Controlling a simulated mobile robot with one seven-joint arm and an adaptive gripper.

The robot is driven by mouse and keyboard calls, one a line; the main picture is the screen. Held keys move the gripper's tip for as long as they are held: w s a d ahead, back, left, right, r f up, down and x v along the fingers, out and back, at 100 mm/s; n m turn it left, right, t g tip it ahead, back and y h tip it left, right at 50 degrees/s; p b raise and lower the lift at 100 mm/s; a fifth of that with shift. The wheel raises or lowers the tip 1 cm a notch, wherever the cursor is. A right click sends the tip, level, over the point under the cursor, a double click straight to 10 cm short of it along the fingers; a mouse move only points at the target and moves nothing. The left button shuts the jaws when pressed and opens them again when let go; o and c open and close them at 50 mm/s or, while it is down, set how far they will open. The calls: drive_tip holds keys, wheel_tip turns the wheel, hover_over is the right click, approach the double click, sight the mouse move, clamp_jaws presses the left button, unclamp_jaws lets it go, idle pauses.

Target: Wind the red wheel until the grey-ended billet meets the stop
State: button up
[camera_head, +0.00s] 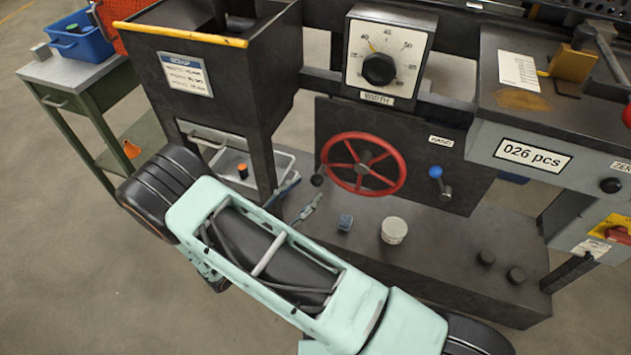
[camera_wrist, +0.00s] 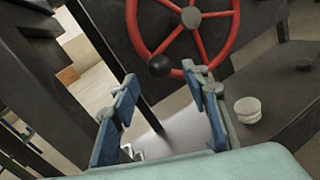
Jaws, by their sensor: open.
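The red wheel (camera_head: 366,158) is upright on the dark front panel, with several spokes and a black handle knob (camera_head: 317,180) at its lower left. In the wrist view the wheel (camera_wrist: 191,17) is cut by the top edge, and its knob (camera_wrist: 159,66) shows between and just beyond my fingertips. My gripper (camera_wrist: 163,78) is open and empty, its blue fingers either side of the knob in the picture; contact is not visible. In the head view my gripper (camera_head: 301,198) is partly hidden behind my arm, below the knob. I cannot make out a grey-ended billet or the stop.
A blue-knobbed lever (camera_head: 436,173) is right of the wheel. A WIDTH dial (camera_head: 379,68) is above it. A dark scrap bin (camera_head: 222,80) stands left.

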sight(312, 184)
drive_tip(key=shift+x, duration=2.65)
clamp_jaws()
